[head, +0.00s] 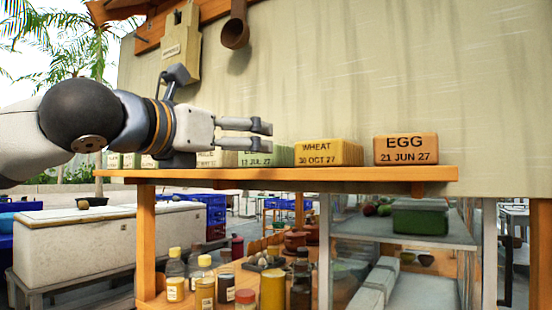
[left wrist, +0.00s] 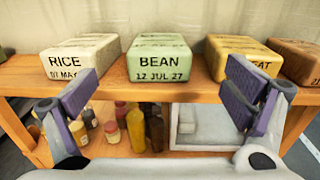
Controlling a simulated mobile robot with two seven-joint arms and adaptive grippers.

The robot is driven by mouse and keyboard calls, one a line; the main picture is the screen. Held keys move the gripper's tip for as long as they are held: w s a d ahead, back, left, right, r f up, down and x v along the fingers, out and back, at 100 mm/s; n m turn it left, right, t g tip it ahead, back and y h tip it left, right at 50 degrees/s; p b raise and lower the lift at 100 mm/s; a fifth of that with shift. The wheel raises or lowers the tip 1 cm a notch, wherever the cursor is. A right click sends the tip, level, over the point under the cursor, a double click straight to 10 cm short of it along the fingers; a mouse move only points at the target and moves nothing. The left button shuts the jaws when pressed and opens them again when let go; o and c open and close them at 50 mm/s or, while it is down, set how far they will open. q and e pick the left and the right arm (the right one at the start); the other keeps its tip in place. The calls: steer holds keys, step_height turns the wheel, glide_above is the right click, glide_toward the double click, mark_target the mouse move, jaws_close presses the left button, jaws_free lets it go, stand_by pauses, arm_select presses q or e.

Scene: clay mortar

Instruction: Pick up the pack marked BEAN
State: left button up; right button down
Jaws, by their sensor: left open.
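The pack marked BEAN (left wrist: 159,60) is a pale green block with its label facing me, dated 12 JUL 27, on the wooden shelf. In the head view the green pack (head: 268,158) is partly hidden behind my left gripper (head: 266,134). In the left wrist view my left gripper (left wrist: 163,95) is open, its two purple-padded fingers wide apart, one on each side of the BEAN pack in the picture. The fingers are empty, and the pack stands beyond them. My right gripper is not in view.
On the same wooden shelf (head: 350,174), a cream RICE pack (left wrist: 80,58) stands left of BEAN. A yellow WHEAT pack (head: 328,153) and an orange EGG pack (head: 405,149) stand to the right. Gaps separate the packs. Bottles and jars (head: 272,289) stand below; a cloth wall (head: 345,70) rises behind.

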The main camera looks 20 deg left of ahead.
mark_target(272, 158)
arm_select(q)
steer(key=w, duration=0.5)
steer(key=w+b, duration=0.1)
steer(key=w, duration=0.1)
steer(key=shift+w+d+f, duration=0.15)
steer(key=shift+w+d, duration=0.05)
steer(key=shift+d, duration=0.1)
steer(key=shift+w, duration=0.25)
steer(key=shift+s+r, duration=0.1)
steer(key=shift+r, duration=0.2)
steer(key=c, duration=1.4)
